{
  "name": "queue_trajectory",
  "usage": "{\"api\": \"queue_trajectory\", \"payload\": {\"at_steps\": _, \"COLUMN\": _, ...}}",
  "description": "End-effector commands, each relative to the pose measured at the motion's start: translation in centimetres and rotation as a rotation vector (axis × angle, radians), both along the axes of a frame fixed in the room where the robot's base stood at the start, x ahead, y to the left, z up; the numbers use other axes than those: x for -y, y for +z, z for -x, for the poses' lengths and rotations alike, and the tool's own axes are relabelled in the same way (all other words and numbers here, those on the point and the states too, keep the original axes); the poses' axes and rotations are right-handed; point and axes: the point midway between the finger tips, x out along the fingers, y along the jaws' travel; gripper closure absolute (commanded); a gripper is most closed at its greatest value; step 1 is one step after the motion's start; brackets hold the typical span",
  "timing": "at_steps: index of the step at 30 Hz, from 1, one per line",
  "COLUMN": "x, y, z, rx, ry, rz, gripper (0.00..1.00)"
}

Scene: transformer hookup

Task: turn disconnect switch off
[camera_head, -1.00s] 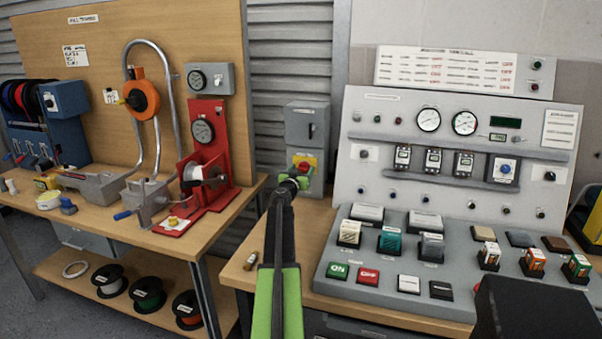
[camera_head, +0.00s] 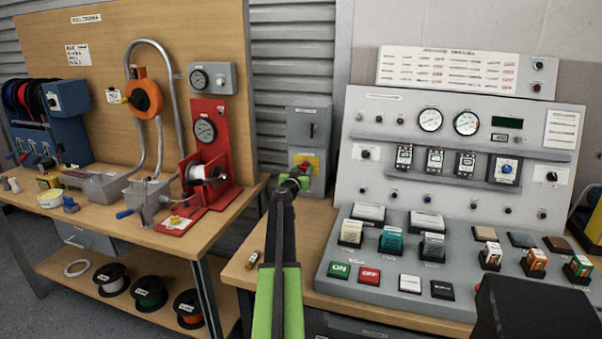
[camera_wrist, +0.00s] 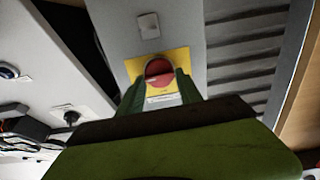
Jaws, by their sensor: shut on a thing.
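The disconnect switch is a grey box (camera_head: 308,130) standing between the two benches, with a red rotary knob on a yellow plate (camera_head: 313,161) low on its front. In the wrist view the red knob (camera_wrist: 158,70) sits between my green fingertips, on the yellow plate (camera_wrist: 133,66). My gripper (camera_head: 296,180) reaches up to the knob and is shut on it. The fingers hide the knob's sides, and the arm hides part of the plate in the head view. The knob's exact angle is hard to read.
A sloped control panel (camera_head: 345,190) with buttons and gauges stands on the right bench, close beside my arm. A gap separates the benches.

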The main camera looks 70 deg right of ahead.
Motion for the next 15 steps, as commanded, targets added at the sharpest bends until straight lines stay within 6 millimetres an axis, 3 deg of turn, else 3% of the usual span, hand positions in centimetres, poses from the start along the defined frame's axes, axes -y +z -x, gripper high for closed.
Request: {"api": "queue_trajectory", "payload": {"at_steps": 15, "x": 0.63, "y": 0.05, "z": 0.06, "rx": -0.347, "ry": -0.003, "rz": 0.019, "gripper": 0.99}}
